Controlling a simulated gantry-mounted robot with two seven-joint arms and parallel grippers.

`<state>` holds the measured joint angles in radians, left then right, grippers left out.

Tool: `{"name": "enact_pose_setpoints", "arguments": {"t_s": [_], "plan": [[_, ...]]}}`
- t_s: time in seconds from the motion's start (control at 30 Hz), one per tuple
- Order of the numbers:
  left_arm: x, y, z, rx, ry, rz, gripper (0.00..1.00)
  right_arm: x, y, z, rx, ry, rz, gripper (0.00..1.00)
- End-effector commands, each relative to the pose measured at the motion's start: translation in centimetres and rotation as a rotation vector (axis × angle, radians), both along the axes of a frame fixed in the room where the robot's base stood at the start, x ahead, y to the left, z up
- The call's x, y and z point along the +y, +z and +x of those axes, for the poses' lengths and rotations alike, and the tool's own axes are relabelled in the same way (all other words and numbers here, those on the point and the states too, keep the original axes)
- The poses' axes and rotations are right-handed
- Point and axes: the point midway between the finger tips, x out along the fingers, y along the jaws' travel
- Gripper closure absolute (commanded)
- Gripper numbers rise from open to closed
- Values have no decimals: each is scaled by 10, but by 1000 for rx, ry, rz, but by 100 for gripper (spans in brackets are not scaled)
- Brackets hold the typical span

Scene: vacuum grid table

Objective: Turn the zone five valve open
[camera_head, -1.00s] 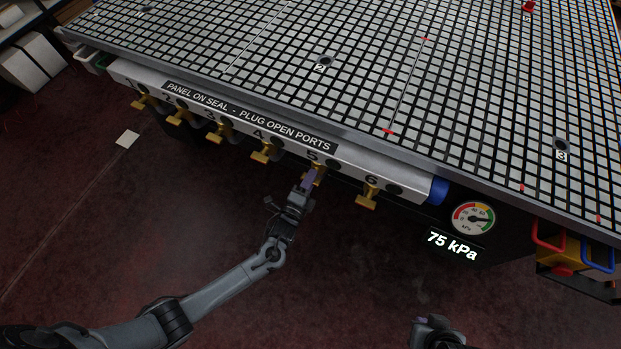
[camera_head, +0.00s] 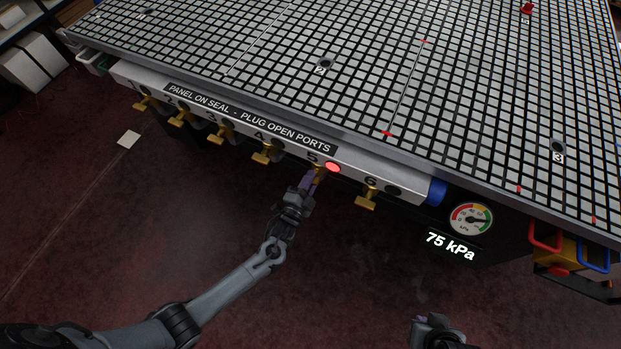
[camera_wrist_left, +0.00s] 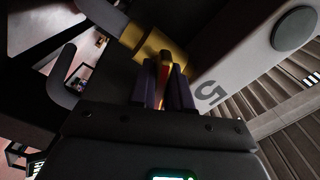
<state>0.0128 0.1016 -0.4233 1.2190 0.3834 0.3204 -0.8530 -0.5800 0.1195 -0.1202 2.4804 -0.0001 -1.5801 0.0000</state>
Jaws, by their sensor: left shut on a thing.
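The zone five valve is a brass valve (camera_head: 319,172) under the number 5 on the manifold's front. My left gripper (camera_head: 309,181) is shut on its handle. In the left wrist view the brass valve body (camera_wrist_left: 163,48) lies just beyond the purple fingers (camera_wrist_left: 163,88), with the handle between them. A round lamp (camera_head: 333,167) beside the 5 glows red; in the left wrist view the round disc (camera_wrist_left: 295,28) near the 5 looks dark. My right gripper (camera_head: 437,333) is partly in view at the bottom edge, away from the table; its jaws are unclear.
Other brass valves, such as valve 6 (camera_head: 367,198) and valve 4 (camera_head: 265,151), flank it along the manifold (camera_head: 405,183). A gauge (camera_head: 471,219) and a 75 kPa display (camera_head: 451,246) are at right. Red and blue handles (camera_head: 546,236) stick out farther right. The floor below is open.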

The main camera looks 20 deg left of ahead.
Motion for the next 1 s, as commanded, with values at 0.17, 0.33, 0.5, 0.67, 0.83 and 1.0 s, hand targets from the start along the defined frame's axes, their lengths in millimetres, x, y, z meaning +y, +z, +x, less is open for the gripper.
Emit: {"name": "enact_pose_setpoints", "arguments": {"t_s": [0.17, 0.33, 0.5, 0.67, 0.83, 1.0], "plan": [[-1, 2, 0, 9, 1, -169, 100, 0, 5, 0, 0, -1, 0, 100], [0, 2, 0, 17, 2, -330, 100, 0, 8, 0, 0, -1, 0, 100], [-1, 2, 0, 27, 0, -491, 100, 0, 11, 0, 0, -1, 0, 100], [-1, 2, 0, 35, 0, -643, 100, 0, 13, 0, 0, 0, 0, 100], [0, 2, 0, 44, 1, -794, 100, 0, 15, 0, 0, 0, 0, 100], [0, 2, 0, 51, 0, -920, 100, 0, 17, 0, 0, 0, 0, 100]]}}
